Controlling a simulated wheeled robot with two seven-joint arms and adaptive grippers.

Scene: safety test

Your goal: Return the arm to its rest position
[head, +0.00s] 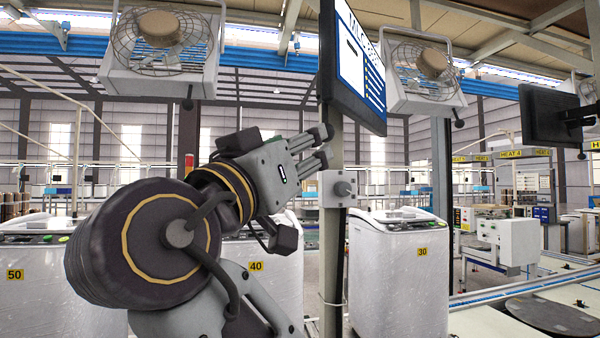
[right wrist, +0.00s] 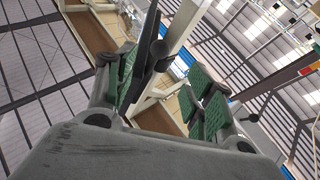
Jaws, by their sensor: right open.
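My right arm rises from the bottom of the head view, with its dark round joint at the left and its grey wrist raised in the middle. My right gripper (head: 321,146) points right, with its fingertips close to the grey post in the picture; whether they touch it cannot be told. In the right wrist view the right gripper (right wrist: 163,88) shows two green-padded fingers spread apart with nothing held between them. My left gripper is in neither view.
White machines marked 40 (head: 285,270) and 30 (head: 398,285) stand behind. A fan (head: 160,45) hangs at upper left.

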